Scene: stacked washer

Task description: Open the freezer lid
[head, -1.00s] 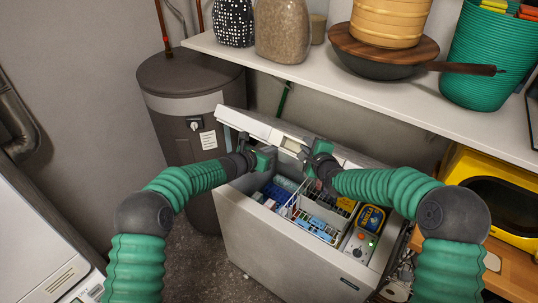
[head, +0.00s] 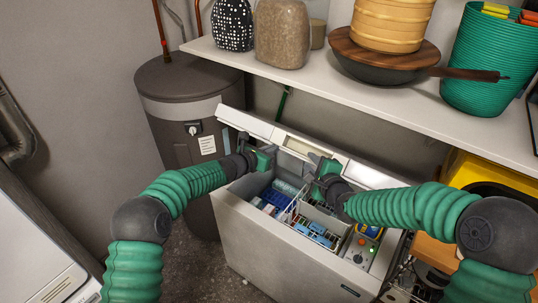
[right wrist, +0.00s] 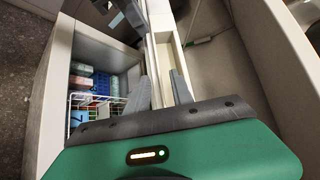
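The chest freezer (head: 285,250) is a white box, and its lid (head: 365,178) stands raised at the back, leaving the inside exposed. The lid's edge also shows in the right wrist view (right wrist: 164,60). My left gripper (head: 255,150) is at the left part of the lid's inner side; its fingers are too small to judge. My right gripper (head: 318,165) is in front of the lid's middle, over the opening. In the right wrist view its two fingers (right wrist: 165,88) are apart, with the lid's pale edge strip behind or between them. Contact is unclear.
Packages and a white wire basket (right wrist: 98,108) fill the freezer. A shelf (head: 400,100) with vases, a pan and a green basket (head: 490,60) runs above and behind. A dark grey tank (head: 180,125) stands at left, a yellow case (head: 470,170) at right.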

